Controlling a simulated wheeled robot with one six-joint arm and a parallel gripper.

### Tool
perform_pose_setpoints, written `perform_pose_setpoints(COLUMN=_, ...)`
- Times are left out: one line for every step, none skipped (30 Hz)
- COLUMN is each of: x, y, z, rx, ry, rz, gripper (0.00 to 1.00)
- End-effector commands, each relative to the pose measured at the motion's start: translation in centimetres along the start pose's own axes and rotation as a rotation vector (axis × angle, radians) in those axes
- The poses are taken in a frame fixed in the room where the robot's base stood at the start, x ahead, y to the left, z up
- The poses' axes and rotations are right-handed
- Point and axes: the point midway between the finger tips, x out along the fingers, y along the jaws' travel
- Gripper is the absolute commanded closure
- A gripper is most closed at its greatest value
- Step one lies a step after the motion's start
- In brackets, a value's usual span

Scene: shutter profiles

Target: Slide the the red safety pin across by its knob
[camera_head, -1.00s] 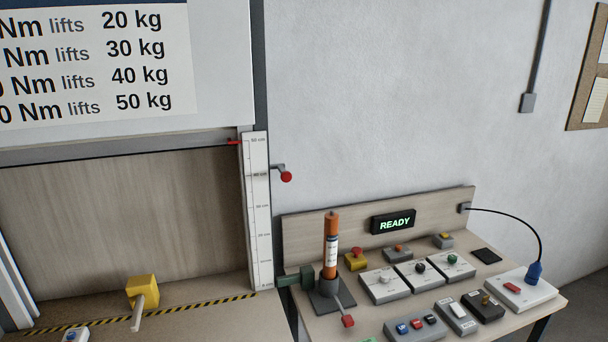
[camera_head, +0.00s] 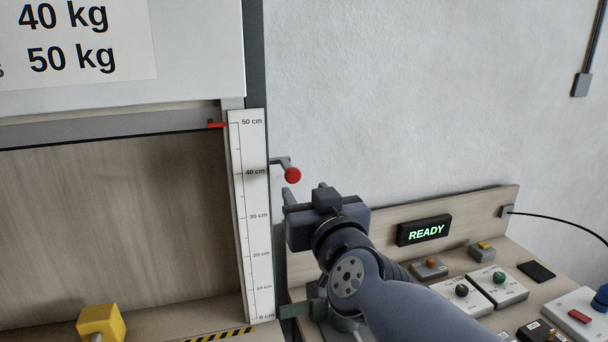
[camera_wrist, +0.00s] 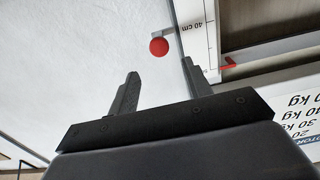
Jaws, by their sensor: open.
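The safety pin's round red knob (camera_head: 293,175) sits on a short grey rod (camera_head: 279,162) that sticks out beside the white scale, near the 40 cm mark. In the wrist view the red knob (camera_wrist: 159,46) shows beyond the fingertips, roughly between their lines. My gripper (camera_head: 306,192) is just below the knob in the head view, open and empty. In the wrist view my gripper (camera_wrist: 160,68) has its two dark fingers spread, with no contact visible on the knob.
The white scale (camera_head: 252,220) stands left of the knob, with a red pointer (camera_head: 217,125) near 50 cm. Plain wall (camera_head: 420,100) lies behind and right. Below right is a bench with a READY display (camera_head: 425,231) and several switch boxes. A yellow block (camera_head: 101,322) is lower left.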

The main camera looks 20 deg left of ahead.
Motion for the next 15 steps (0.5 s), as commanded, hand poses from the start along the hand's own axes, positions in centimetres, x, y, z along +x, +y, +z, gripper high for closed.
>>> perform_pose_setpoints(x=0.8, y=0.0, z=0.2, rx=-0.001, ry=-0.001, rz=0.001, gripper=0.53)
perform_pose_setpoints(x=1.2, y=0.1, z=0.3, rx=-0.001, ry=-0.002, rz=0.001, gripper=0.53)
perform_pose_setpoints(x=1.9, y=0.1, z=0.3, rx=-0.001, ry=-0.002, rz=0.001, gripper=0.53)
perform_pose_setpoints(x=2.4, y=0.1, z=0.3, rx=-0.001, ry=-0.003, rz=0.001, gripper=0.53)
perform_pose_setpoints(x=2.9, y=0.1, z=0.2, rx=-0.001, ry=-0.002, rz=0.001, gripper=0.53)
perform_pose_setpoints(x=3.6, y=0.1, z=0.3, rx=-0.001, ry=-0.004, rz=0.001, gripper=0.53)
perform_pose_setpoints(x=4.2, y=0.1, z=0.3, rx=0.0, ry=-0.003, rz=0.001, gripper=0.53)
perform_pose_setpoints(x=4.7, y=0.1, z=0.3, rx=0.0, ry=-0.004, rz=0.001, gripper=0.53)
perform_pose_setpoints(x=5.3, y=0.1, z=0.2, rx=0.0, ry=-0.003, rz=0.001, gripper=0.53)
perform_pose_setpoints(x=5.8, y=0.1, z=0.2, rx=0.0, ry=-0.003, rz=0.001, gripper=0.53)
perform_pose_setpoints(x=6.2, y=0.1, z=0.2, rx=0.0, ry=-0.003, rz=0.001, gripper=0.53)
perform_pose_setpoints(x=6.8, y=0.1, z=0.2, rx=0.0, ry=-0.003, rz=0.001, gripper=0.53)
perform_pose_setpoints(x=7.2, y=0.1, z=0.2, rx=0.0, ry=-0.003, rz=0.001, gripper=0.53)
perform_pose_setpoints(x=7.6, y=0.1, z=0.1, rx=0.0, ry=-0.003, rz=0.001, gripper=0.53)
perform_pose_setpoints(x=8.0, y=0.1, z=0.1, rx=0.0, ry=-0.003, rz=0.001, gripper=0.53)
